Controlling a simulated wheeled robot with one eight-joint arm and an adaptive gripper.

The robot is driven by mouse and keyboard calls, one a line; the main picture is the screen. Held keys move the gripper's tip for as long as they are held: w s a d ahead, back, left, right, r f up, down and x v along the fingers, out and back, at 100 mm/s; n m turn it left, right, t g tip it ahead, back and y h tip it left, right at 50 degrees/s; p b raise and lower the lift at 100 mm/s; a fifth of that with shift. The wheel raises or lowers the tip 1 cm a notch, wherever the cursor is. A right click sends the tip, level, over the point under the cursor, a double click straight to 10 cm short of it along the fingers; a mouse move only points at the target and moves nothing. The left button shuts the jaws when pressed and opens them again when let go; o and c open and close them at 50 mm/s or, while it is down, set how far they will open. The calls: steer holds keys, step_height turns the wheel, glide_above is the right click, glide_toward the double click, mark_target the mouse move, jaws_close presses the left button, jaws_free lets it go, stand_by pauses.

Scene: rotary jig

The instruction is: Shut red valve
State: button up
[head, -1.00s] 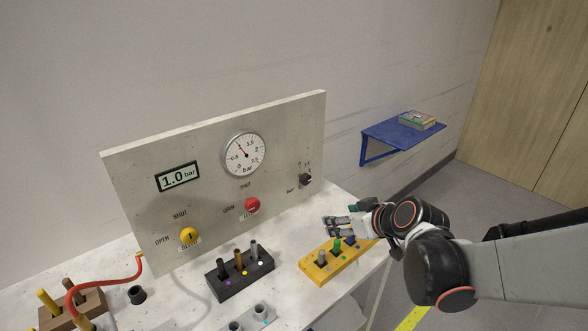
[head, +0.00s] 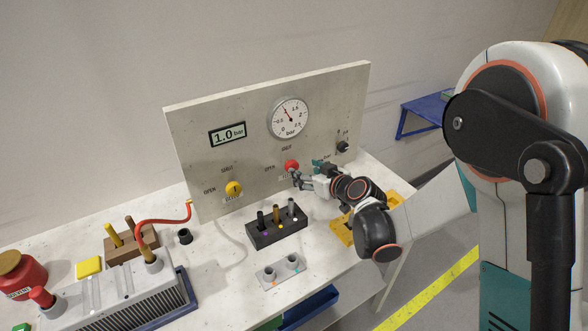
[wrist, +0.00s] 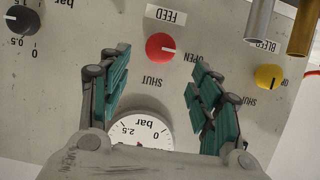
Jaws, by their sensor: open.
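The red valve (head: 292,167) is a round knob on the upright panel, below the gauge. In the wrist view the red valve (wrist: 160,46) lies ahead of and between my fingers, under the label FEED, with OPEN and SHUT printed beside it. Its white pointer mark is turned toward the OPEN side. My gripper (head: 297,178) is in front of the panel, close to the red valve in the head view. In the wrist view my gripper (wrist: 158,80) has its teal fingers spread wide with nothing between the pads. Contact with the knob is not visible.
A yellow valve (head: 234,188) sits left on the panel, a black knob (head: 342,147) right. The gauge (head: 289,118) and a 1.0 bar display (head: 228,134) are above. A black block with upright pins (head: 277,234) stands below my gripper. A yellow block (head: 346,230) is partly hidden by my arm.

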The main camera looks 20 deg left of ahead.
mark_target(294, 166)
steer(key=b+x, duration=0.1)
steer(key=x, duration=0.7)
steer(key=c, duration=1.1)
